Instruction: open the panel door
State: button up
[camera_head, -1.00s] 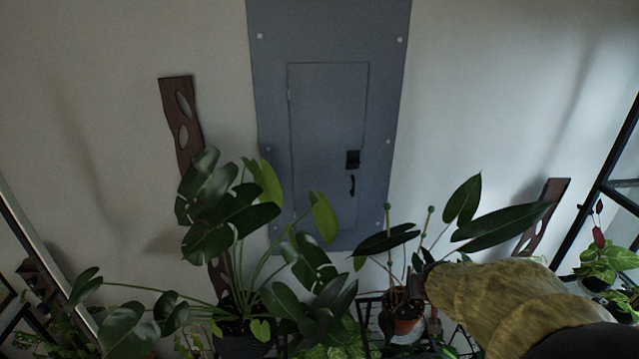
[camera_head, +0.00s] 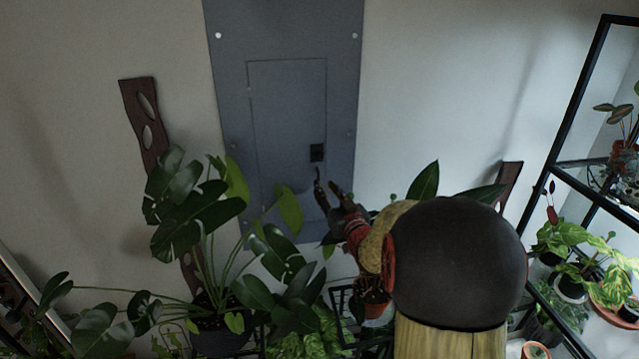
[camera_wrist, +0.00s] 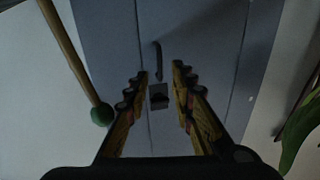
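The grey panel (camera_head: 225,100) is on the wall, and its inset door (camera_head: 285,100) looks closed. A black latch (camera_head: 317,152) sits near the door's right edge, with a dark curved handle (camera_head: 318,173) below it. My gripper (camera_head: 327,187) is in front of the door's lower right, open, its fingertips near the handle. In the wrist view, my gripper (camera_wrist: 159,80) has its two fingers spread. The handle (camera_wrist: 157,60) and latch (camera_wrist: 158,97) show between and beyond them. I cannot tell whether a finger touches the handle; nothing is gripped.
A large leafy plant (camera_head: 205,200) stands left of my gripper. A potted plant (camera_head: 375,290) is partly hidden below my arm. A black shelf (camera_head: 565,130) with plants is at the right. A green-tipped stake (camera_wrist: 100,113) is close to my left finger in the wrist view.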

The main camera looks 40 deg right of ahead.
aim_at(319, 180)
jog(key=shift+x, duration=2.35)
jog(key=c, duration=0.4)
grip_shut()
